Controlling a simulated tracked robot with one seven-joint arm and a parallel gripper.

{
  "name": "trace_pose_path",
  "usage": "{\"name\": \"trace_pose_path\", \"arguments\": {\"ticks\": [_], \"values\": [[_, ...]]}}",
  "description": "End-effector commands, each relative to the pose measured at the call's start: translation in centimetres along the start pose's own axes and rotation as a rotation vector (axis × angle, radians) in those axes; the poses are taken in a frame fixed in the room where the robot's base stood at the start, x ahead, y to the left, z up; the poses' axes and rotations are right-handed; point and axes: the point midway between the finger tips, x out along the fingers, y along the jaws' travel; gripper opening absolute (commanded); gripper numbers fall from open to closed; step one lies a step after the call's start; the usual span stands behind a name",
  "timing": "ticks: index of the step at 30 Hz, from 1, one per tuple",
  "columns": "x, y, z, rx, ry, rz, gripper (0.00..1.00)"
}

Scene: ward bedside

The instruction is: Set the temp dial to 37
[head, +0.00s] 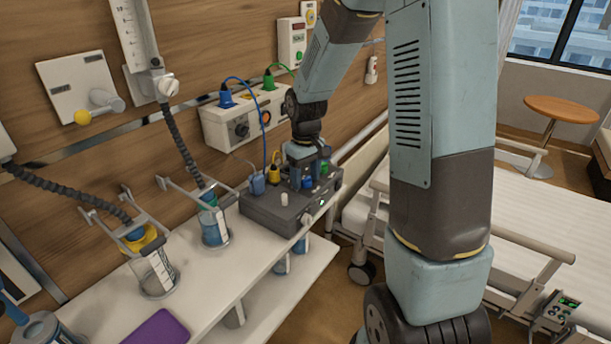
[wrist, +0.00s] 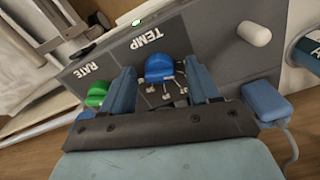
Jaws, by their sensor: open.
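The temp dial is a blue knob (wrist: 159,68) beside the white word TEMP on a dark grey console, with small white marks around it. Its setting is too small to read. In the wrist view, my gripper (wrist: 163,85) is open, with one blue-grey finger on each side of the knob and gaps between. Whether the fingertips are down at the knob's height I cannot tell. In the head view, my gripper (head: 306,178) is over the right part of the console (head: 270,215), and the temp dial there is mostly hidden.
A green knob (wrist: 97,95) marked RATE sits left of the temp dial. A white peg (wrist: 255,33) and a blue plug (wrist: 264,102) with a cable are to the right. Jars stand on the white shelf (head: 205,285); a bed (head: 540,210) is at the right.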

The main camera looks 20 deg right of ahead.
Motion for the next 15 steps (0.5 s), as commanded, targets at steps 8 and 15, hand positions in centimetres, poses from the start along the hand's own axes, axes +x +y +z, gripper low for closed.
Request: {"name": "trace_pose_path", "arguments": {"ticks": [8, 15], "values": [[0.04, 0.01, -0.01, 0.000, 0.001, 0.000, 0.59], [0.02, 0.01, -0.01, 0.000, 0.001, 0.000, 0.36]]}}
